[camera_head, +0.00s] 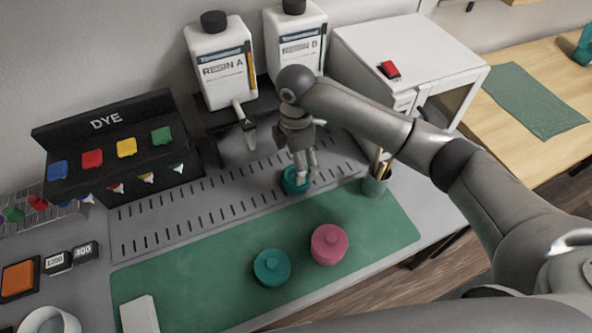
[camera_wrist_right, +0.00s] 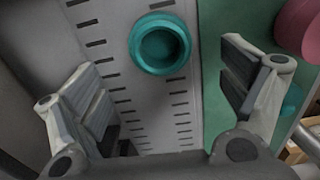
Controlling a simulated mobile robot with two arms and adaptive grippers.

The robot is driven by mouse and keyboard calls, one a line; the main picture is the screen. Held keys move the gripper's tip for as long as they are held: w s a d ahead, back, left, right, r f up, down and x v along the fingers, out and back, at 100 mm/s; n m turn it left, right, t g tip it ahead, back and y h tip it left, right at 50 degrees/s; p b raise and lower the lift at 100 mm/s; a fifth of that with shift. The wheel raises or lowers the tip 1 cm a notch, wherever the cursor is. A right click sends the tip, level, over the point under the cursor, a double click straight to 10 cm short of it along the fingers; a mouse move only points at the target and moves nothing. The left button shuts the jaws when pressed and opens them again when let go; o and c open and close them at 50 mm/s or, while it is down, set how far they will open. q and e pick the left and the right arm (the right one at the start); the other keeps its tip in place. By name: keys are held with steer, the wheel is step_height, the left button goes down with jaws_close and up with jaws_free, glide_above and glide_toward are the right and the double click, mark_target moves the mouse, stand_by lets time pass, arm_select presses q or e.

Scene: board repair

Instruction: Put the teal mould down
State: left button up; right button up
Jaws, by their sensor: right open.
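The teal mould (camera_head: 291,185), a round open cup, stands on the grey slotted strip of the bench under my right gripper. In the right wrist view the mould (camera_wrist_right: 160,45) looks empty and upright, in the space ahead of and between the spread fingers. My right gripper (camera_head: 306,175) is open, with its fingers pointing down just over the mould in the head view. In the right wrist view the fingers (camera_wrist_right: 168,85) are wide apart and hold nothing. The fingers partly hide the mould in the head view. My left gripper is not in view.
A teal knobbed round piece (camera_head: 272,267) and a pink one (camera_head: 329,244) lie on the green mat (camera_head: 190,285). Resin bottles (camera_head: 220,65) stand behind, a dye rack (camera_head: 110,145) left, and a pencil cup (camera_head: 374,185) close right of the gripper. The mat's left half is mostly clear.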

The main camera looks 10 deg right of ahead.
step_height(320, 180, up, 5)
stand_by(0.8)
